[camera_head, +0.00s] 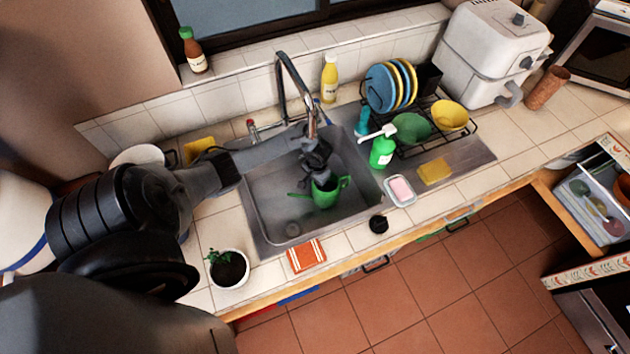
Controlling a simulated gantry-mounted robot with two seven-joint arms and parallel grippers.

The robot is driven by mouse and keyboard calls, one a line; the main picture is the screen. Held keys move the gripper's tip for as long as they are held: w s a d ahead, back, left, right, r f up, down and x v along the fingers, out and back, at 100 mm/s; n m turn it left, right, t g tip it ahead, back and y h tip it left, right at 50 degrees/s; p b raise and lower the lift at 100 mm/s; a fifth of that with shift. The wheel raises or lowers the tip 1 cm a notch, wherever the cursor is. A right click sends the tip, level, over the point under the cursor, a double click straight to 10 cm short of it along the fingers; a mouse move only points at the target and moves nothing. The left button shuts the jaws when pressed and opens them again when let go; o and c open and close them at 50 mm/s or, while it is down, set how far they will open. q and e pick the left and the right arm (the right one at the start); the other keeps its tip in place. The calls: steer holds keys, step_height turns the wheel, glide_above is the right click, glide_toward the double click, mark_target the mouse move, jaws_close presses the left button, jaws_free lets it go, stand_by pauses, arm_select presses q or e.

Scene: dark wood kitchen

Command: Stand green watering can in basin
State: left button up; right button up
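The green watering can (326,196) is in the metal sink basin (266,205), below the faucet, and looks roughly upright. Its spout points left and its handle is on the right. My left arm comes in from the left, and my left gripper (318,174) is right over the can's top, at or in its opening. The fingertips are small and partly hidden by the can, so I cannot tell whether they grip it. I also cannot tell whether the can's bottom touches the basin floor. My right gripper is not in view.
The tall faucet (284,85) rises behind the basin, close to my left forearm. A green soap bottle (381,153), a pink sponge dish (400,191) and a dish rack (455,132) stand to the right. A potted plant (228,269) and an orange cloth (306,256) are in front.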

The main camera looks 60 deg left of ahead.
arm_select(q)
steer(key=shift+r, duration=0.15)
steer(key=r+p, duration=0.2)
steer(key=r, duration=0.2)
steer(key=r+p, duration=0.2)
steer(key=r, duration=0.2)
steer(key=r+p, duration=0.2)
steer(key=r, duration=0.2)
steer(key=shift+w+d, duration=0.25)
steer(key=shift+d, duration=0.1)
